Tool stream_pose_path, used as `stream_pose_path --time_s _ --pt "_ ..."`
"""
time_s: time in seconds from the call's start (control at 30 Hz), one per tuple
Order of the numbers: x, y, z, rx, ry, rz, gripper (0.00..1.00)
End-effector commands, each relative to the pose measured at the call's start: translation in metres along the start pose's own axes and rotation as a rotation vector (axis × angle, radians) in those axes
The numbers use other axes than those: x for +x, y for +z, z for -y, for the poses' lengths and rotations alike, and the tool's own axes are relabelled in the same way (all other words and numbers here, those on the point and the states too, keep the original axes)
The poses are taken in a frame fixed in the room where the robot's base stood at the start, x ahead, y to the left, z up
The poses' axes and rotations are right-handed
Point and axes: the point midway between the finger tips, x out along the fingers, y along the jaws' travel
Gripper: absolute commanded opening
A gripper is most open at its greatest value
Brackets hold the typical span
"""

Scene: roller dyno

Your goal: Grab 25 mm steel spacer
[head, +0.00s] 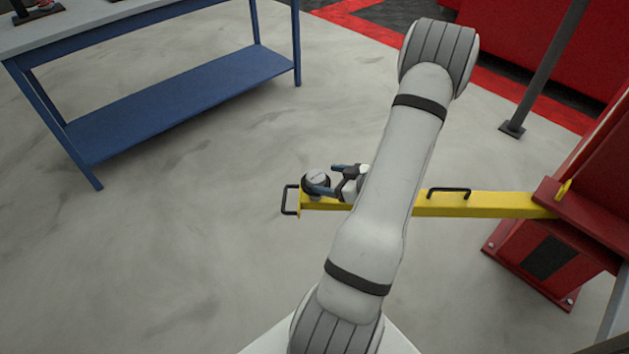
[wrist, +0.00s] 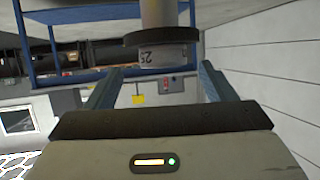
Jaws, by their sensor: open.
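In the wrist view the spacer (wrist: 163,54) shows a label starting with "2" beside a dark band. My gripper (head: 325,178) is beside the spacer, coming from the right, partly hidden behind my arm. In the wrist view my gripper (wrist: 160,72) is open, with one finger on each side of the spacer's line. I see gaps beside both fingers; whether either touches is unclear.
The yellow beam has a black handle (head: 289,199) at its left end and another (head: 449,192) on top, and runs to a red post (head: 550,255) at right. A blue bench (head: 180,100) stands back left. The floor between is clear.

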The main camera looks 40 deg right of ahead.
Motion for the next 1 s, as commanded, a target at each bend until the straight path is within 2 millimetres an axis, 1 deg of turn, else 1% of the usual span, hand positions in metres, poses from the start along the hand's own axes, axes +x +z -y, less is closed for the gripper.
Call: stream_pose_path --time_s 0.1,0.23,0.37,0.57,1.0 --pt "0.02 -0.001 0.004 -0.002 -0.005 0.001 0.77" --pt "0.037 -0.002 0.005 -0.001 -0.003 0.002 0.77" --pt "0.044 -0.003 0.005 -0.001 0.0 0.002 0.77" --pt "0.044 -0.003 0.005 -0.001 0.0 0.002 0.77" --pt "0.044 -0.003 0.005 -0.001 -0.001 0.002 0.41"
